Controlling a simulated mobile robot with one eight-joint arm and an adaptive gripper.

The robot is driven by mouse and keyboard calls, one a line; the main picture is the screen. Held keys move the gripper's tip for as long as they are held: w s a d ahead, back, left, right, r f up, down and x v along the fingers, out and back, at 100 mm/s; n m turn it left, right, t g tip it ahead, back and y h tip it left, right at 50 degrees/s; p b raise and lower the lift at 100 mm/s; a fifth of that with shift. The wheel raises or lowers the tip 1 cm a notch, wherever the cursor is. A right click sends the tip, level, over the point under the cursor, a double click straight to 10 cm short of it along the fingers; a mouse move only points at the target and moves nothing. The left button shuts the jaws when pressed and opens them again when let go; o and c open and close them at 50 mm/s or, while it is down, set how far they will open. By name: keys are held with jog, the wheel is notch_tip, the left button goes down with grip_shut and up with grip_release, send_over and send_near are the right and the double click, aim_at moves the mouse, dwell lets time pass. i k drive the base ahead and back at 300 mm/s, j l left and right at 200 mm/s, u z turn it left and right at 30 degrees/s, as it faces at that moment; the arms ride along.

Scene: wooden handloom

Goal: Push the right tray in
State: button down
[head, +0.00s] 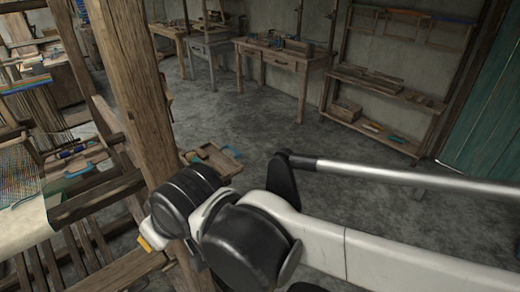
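A shallow wooden tray with a blue handle (213,158) shows just right of the loom's thick upright post. It sticks out to the right of the post, with the blue handle on its right end. Its left end is hidden behind the post and my arm. Another blue handle (78,171) shows left of the post, by the loom's woven threads. My arm crosses the lower right, and its black wrist joints lie in front of the post, below the tray in the picture.
Cloth and threads (25,190) are at the left. Workbenches (285,58) and a low shelf (385,110) line the back wall. The grey floor (265,120) between is clear.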

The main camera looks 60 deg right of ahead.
aim_at(211, 154)
jog(key=l+u, duration=0.1)
jog(key=l, duration=0.4)
jog(key=k+l, duration=0.1)
jog(key=l, duration=0.4)
jog(key=l+u, duration=0.15)
jog(key=l, duration=0.35)
jog(key=k+l+u, duration=0.1)
jog(key=l, duration=0.4)
jog(key=k+l, duration=0.1)
jog(key=l, duration=0.35)
jog(key=k+l+u, duration=0.15)
jog(key=l, duration=0.6)
jog(key=i+l+z, duration=0.15)
jog(key=l, duration=0.15)
jog(key=i+l+z, duration=0.15)
jog(key=k+l, duration=0.05)
jog(key=l, duration=0.05)
